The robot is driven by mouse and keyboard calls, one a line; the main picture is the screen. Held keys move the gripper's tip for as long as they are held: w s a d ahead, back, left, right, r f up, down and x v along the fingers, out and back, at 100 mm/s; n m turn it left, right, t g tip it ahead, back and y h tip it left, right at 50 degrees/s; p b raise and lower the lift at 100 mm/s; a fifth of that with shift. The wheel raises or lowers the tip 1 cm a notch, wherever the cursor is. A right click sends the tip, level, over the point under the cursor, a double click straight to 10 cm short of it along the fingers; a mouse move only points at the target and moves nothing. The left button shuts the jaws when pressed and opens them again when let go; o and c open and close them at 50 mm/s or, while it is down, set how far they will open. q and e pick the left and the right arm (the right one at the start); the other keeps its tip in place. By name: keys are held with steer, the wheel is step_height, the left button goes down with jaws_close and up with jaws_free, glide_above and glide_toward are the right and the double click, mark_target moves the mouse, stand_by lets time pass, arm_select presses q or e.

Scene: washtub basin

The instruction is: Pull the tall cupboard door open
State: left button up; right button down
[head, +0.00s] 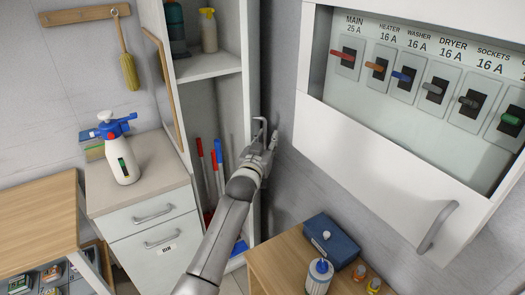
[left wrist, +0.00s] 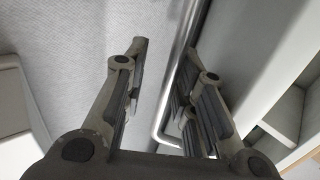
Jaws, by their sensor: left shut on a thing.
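The tall cupboard (head: 205,67) stands at the centre of the head view, its front open on a shelf and a lower bay. Its white door (head: 250,60) stands swung out on the right, nearly edge-on to me, in front of the grey wall. My left gripper (head: 262,142) is at the door's outer side, shut on the metal bar handle (head: 262,121). In the left wrist view the handle (left wrist: 184,65) runs between the fingers of the left gripper (left wrist: 168,80), with the door (left wrist: 250,60) to the right. My right gripper is not in view.
A white breaker cabinet (head: 380,150) with several switches hangs on the right. Below it a wooden table (head: 270,262) carries a blue box (head: 331,243) and bottles. A drawer unit (head: 150,225) with a sprayer (head: 120,160) stands left. Red and blue handles (head: 214,165) stand inside the cupboard.

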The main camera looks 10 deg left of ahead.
arm_select(q)
steer(key=s+a, duration=0.1)
steer(key=s, duration=1.1)
steer(key=shift+a, duration=0.3)
